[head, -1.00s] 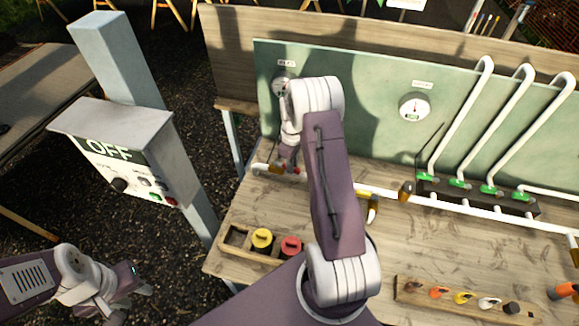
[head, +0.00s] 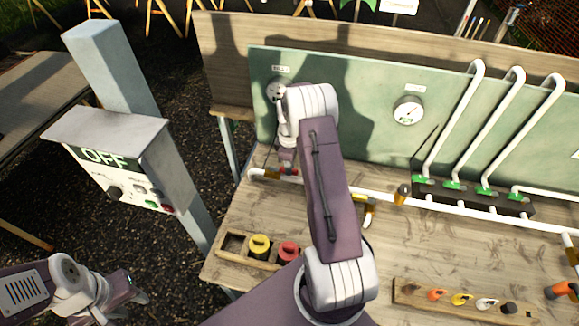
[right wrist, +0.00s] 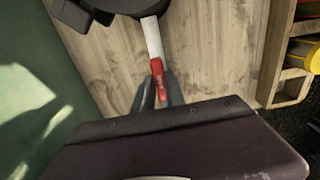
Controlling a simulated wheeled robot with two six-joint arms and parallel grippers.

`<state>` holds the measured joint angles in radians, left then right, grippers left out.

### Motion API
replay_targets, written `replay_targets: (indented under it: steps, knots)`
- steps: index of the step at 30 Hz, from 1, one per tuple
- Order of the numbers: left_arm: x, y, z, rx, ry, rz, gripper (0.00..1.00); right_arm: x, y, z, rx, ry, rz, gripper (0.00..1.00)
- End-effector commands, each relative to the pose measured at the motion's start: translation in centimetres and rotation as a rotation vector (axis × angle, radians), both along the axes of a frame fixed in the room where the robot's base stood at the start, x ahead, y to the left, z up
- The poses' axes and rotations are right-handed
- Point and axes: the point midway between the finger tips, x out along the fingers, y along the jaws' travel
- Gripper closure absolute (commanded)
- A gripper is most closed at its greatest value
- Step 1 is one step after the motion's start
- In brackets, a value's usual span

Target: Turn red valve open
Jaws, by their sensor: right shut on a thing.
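The red valve handle (right wrist: 157,82) shows in the right wrist view as a red grip on a pale lever. It lies between the two dark fingers of my right gripper (right wrist: 158,92), which is shut on it. In the head view my right gripper (head: 287,163) is at the white pipe's left end, near the green panel; a bit of red shows beside it, and my arm hides much of this spot. My left gripper (head: 136,290) is low at the left, away from the bench, and its finger gap is unclear.
A grey post carries an OFF box (head: 122,165) left of the bench. A wooden tray (head: 231,246) holds yellow and red knobs. A gauge (head: 408,110) is on the green panel (head: 380,75). A rack (head: 405,293) holds coloured handles.

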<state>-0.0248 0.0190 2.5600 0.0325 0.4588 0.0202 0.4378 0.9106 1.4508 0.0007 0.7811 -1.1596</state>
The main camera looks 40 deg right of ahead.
Motion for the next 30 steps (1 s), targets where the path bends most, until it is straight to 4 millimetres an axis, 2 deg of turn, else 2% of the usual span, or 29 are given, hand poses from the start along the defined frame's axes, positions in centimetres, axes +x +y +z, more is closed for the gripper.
replay_targets:
  steps: [1, 3, 13, 17, 24, 30]
  knots:
    - [0.0, 0.0, 0.0, 0.000, 0.000, 0.000, 0.64, 0.2, -0.1, 0.2, -0.004, -0.006, 0.003, 0.78]
    - [0.0, 0.0, 0.0, 0.000, 0.000, 0.000, 0.64, 0.2, -0.1, 0.1, -0.003, -0.005, 0.003, 0.62]
    - [0.0, 0.0, -0.1, 0.000, 0.000, 0.000, 0.64, 0.1, 0.0, 0.3, -0.002, -0.003, 0.001, 0.62]
    - [0.0, 0.0, -0.8, 0.000, 0.000, 0.000, 0.64, 0.2, -0.1, 2.4, -0.004, -0.008, 0.001, 0.62]
    - [0.0, 0.0, -1.7, 0.000, 0.000, 0.000, 0.64, 0.2, -0.1, 7.5, -0.005, -0.007, 0.002, 0.62]
    - [0.0, 0.0, -1.8, 0.000, 0.000, 0.000, 0.64, 0.2, 0.0, 9.1, -0.002, -0.003, 0.002, 0.62]
